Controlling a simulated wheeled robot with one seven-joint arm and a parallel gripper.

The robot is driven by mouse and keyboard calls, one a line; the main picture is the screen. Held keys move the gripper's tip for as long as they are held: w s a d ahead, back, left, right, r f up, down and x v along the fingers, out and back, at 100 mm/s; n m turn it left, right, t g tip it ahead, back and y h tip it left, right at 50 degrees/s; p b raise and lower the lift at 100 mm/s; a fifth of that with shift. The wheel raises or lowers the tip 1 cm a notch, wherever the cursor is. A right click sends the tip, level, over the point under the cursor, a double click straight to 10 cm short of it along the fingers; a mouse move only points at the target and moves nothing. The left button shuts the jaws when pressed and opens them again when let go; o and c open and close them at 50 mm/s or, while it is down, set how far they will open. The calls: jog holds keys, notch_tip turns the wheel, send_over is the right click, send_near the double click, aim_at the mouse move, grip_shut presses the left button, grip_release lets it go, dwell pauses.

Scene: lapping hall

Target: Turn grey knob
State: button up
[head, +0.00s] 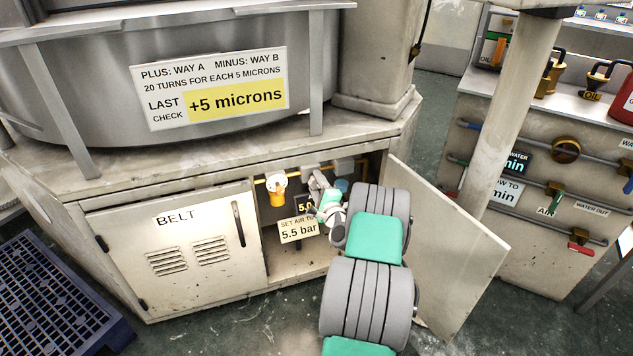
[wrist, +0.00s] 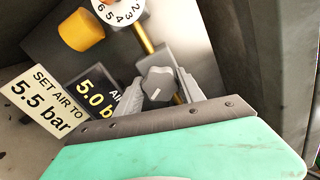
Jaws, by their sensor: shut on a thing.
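The grey knob (wrist: 156,86) is lobed, with a pale pointer line, and sits in the wrist view between the two fingers of my gripper (wrist: 158,88). The fingers are shut on it from both sides. In the head view my gripper (head: 316,182) reaches into the open cabinet, and the knob is hard to make out there. A dark display (wrist: 92,95) beside the knob reads 5.0, with its unit partly hidden. A label (wrist: 38,101) reads "SET AIR TO 5.5 bar". It also shows in the head view (head: 298,230).
A round white gauge (wrist: 120,10) and a yellow-orange cup (wrist: 81,30) sit close by the knob. The cabinet's open door (head: 445,250) stands right of my arm, and the closed BELT door (head: 180,250) is at left. A blue pallet (head: 55,300) lies at lower left.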

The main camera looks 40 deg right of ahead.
jog(key=m+p, duration=0.1)
jog(key=m, duration=0.3)
jog(key=shift+r+m+p, duration=0.1)
jog(key=shift+m+p, duration=0.3)
jog(key=m+p, duration=0.1)
jog(key=m, duration=0.3)
jog(key=shift+m+p, duration=0.3)
jog(key=o, duration=1.4)
jog(key=shift+c, duration=0.2)
jog(key=shift+s, duration=0.1)
jog(key=p+v, duration=0.1)
jog(key=v, duration=0.6)
jog(key=shift+s+a, duration=0.15)
jog(key=shift+s, duration=0.15)
